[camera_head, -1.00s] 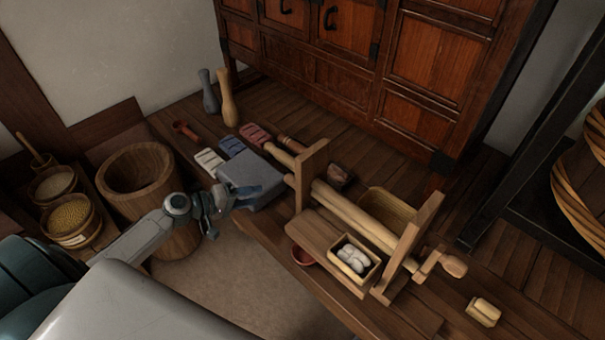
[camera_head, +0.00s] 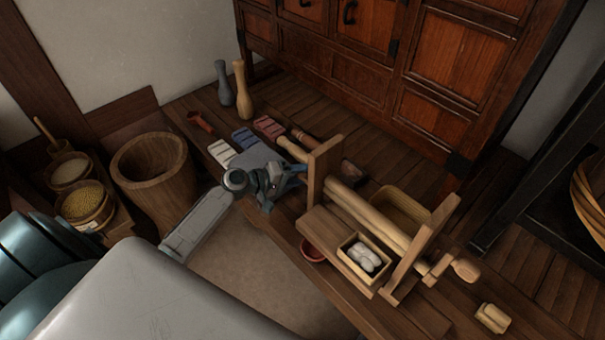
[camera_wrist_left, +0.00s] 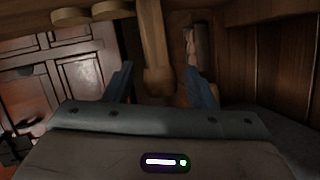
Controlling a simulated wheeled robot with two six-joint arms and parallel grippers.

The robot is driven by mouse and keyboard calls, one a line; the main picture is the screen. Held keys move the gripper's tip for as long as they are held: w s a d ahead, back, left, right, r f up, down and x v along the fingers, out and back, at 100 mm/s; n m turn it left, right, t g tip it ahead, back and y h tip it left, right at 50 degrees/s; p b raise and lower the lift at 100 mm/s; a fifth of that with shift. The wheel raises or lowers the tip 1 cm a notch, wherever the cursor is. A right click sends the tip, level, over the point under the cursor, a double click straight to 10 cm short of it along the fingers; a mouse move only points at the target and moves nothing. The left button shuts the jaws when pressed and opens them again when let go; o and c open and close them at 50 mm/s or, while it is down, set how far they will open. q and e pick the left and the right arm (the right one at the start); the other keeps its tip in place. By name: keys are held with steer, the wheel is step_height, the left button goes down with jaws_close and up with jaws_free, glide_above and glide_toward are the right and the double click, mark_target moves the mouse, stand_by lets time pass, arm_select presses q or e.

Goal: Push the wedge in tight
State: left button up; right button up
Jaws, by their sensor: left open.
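The wooden roller frame (camera_head: 383,225) stands on the low plank platform, two uprights holding long pale rollers. My left gripper (camera_head: 297,176) is open at the outer side of its left upright (camera_head: 322,172). In the left wrist view, a narrow wooden piece (camera_wrist_left: 156,50) lies between the open fingers (camera_wrist_left: 160,82), with no clear contact on either. It may be the wedge, but I cannot tell for sure. Two round roller ends (camera_wrist_left: 108,10) show above it to the left. In the head view my gripper hides this spot. My right gripper is not in view.
A box of cotton (camera_head: 365,258) sits before the rollers. A wooden tub (camera_head: 152,170) is at left.

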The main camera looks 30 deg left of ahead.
arm_select(q)
steer(key=shift+w+d, duration=0.15)
jaws_close()
steer(key=d, duration=0.1)
steer(key=s+d, duration=0.1)
steer(key=d, duration=0.1)
steer(key=shift+s+p, duration=0.1)
steer(key=shift+p, duration=0.3)
steer(key=shift+f, duration=0.1)
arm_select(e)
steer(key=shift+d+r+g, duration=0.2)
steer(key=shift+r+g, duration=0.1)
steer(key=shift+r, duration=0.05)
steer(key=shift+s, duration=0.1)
arm_select(q)
steer(key=shift+c, duration=0.9)
jaws_free()
steer(key=shift+d, duration=0.1)
steer(key=shift+o, duration=0.9)
steer(key=shift+d, duration=0.1)
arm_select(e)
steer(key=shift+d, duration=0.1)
